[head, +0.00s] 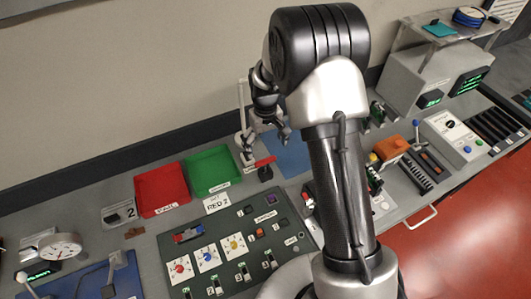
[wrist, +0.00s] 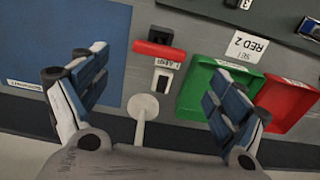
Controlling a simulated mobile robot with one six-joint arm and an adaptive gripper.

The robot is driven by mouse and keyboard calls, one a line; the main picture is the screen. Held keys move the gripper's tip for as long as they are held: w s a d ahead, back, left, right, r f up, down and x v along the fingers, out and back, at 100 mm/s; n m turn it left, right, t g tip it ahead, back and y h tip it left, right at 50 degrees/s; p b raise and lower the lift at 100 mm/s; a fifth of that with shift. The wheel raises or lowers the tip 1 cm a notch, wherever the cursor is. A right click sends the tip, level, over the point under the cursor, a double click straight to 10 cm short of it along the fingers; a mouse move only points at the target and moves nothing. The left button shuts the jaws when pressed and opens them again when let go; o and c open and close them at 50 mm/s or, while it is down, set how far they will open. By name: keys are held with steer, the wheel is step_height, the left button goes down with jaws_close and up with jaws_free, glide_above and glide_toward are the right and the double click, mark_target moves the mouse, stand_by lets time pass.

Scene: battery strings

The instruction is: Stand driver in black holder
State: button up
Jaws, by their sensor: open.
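My gripper (head: 268,142) is open over the back of the bench, left of my arm. Its fingers are spread and empty in the wrist view (wrist: 153,72). A red bar (wrist: 159,52) lies across or just beside a small black block (wrist: 160,35), between and beyond the fingers. In the head view the red piece (head: 265,161) shows above a dark base (head: 265,174), just below the gripper. I cannot tell for sure whether these are the driver and the black holder, or whether they touch. A white tag with dark letters (wrist: 167,64) is beside the bar.
A green tray (head: 212,169) and a red tray (head: 162,190) stand left of the gripper. A blue mat (head: 292,158) lies to its right. A white round-topped post (wrist: 143,106) rises near the fingers. A control panel (head: 215,225) lies in front. My arm hides some of the bench.

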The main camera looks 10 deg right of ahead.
steer(key=s+r+t, duration=0.1)
steer(key=s+r, duration=0.4)
steer(key=r, duration=0.5)
steer(key=s+r+t, duration=0.1)
steer(key=s+r, duration=0.3)
steer(key=r, duration=0.5)
steer(key=s+r+m+t, duration=0.1)
steer(key=s+r, duration=0.2)
steer(key=s, duration=0.7)
steer(key=s+r+m+t, duration=0.1)
steer(key=s+r, duration=0.3)
steer(key=s, duration=0.7)
steer(key=shift+t, duration=0.3)
